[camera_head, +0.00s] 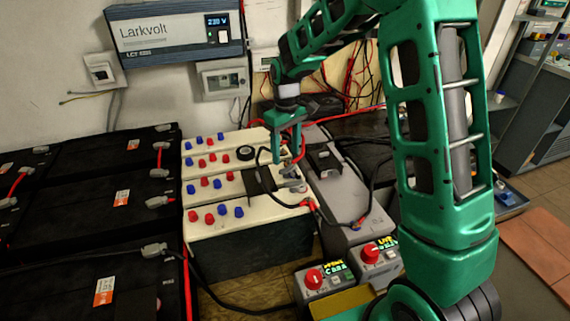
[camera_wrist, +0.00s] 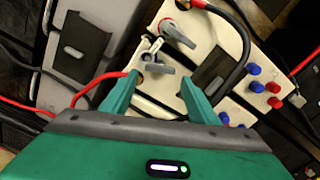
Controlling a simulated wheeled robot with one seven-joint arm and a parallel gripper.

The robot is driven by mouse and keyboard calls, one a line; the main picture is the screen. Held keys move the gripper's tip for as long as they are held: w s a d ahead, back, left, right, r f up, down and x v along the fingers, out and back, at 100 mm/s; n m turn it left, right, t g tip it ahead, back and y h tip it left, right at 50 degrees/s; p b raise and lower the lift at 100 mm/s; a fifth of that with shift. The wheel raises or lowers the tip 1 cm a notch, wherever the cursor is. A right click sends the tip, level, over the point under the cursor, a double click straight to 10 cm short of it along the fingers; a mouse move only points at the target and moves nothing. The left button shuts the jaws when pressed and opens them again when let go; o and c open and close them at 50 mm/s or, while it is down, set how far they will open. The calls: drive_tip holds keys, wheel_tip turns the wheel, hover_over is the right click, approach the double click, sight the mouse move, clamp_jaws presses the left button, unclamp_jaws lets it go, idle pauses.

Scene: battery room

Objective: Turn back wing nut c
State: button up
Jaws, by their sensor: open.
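My gripper (camera_head: 286,155) is open and points down over the right end of the cream-topped batteries in the head view. In the wrist view its two green fingers (camera_wrist: 158,80) stand apart, with a grey wing nut (camera_wrist: 157,67) between and just beyond their tips. The nut sits by a small metal post on the cream top (camera_wrist: 205,40); contact with the fingers cannot be told. A second grey fitting (camera_wrist: 178,33) with a red end lies farther off. Grey fittings (camera_head: 292,186) also show below my gripper in the head view. No letter c is readable.
Black batteries (camera_head: 75,210) fill the left. A grey case (camera_head: 345,205) stands right of the cream batteries. Black and red cables cross close to my gripper. Two boxes with red knobs (camera_head: 314,279) stand in front. A Larkvolt unit (camera_head: 175,35) hangs on the wall.

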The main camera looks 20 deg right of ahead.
sight(286, 167)
drive_tip(key=shift+f, duration=2.6)
drive_tip(key=shift+c, duration=0.5)
